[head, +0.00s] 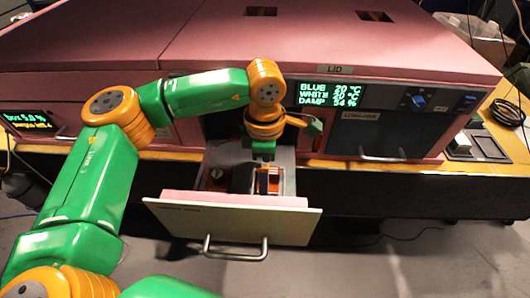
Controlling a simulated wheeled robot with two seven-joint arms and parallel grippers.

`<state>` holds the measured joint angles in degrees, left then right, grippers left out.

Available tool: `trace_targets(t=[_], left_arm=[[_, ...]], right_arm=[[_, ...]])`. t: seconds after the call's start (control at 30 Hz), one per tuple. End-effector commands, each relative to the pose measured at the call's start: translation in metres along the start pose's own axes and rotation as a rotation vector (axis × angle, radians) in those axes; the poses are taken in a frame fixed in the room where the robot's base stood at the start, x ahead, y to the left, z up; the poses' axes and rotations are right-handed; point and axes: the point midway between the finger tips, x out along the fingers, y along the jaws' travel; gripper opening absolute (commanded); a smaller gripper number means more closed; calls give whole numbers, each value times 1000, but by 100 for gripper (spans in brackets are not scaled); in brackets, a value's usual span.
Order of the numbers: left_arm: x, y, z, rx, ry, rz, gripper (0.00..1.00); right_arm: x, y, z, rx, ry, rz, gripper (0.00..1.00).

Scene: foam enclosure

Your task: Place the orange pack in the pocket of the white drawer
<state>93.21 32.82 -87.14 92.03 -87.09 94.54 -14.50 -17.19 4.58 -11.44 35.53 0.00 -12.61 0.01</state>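The white drawer (185,218) is pulled out of the pink enclosure, with its pale front panel and bar handle facing me. My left gripper (265,183) points down into the right part of the open drawer. The small orange pack (273,182) shows at its fingertips, inside the drawer outline. The fingers and wrist partly cover the pack, so I cannot tell whether they grip it or whether it rests on the drawer floor. The pocket edges are hard to make out in the dark interior. My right gripper is not in view.
A small round pale item (216,174) lies in the drawer's left part. A closed dark drawer (375,137) sits to the right, below a lit readout (329,95). The pink lid (330,40) overhangs behind my arm. The floor in front is clear.

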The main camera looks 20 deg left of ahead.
Motion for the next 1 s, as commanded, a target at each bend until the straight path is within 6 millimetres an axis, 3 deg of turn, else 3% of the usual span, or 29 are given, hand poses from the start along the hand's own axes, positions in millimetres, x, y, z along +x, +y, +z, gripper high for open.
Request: trace_targets(t=[0.3,0.4,0.9,1.0], left_arm=[[-79,0,1,2,-3,3,100],[-94,0,1,3,-1,2,100],[-102,-1,0,4,-1,-1,100],[-97,-7,14,11,-71,-71,100]], right_arm=[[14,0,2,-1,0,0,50],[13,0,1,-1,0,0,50],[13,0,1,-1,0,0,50],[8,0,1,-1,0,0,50]])
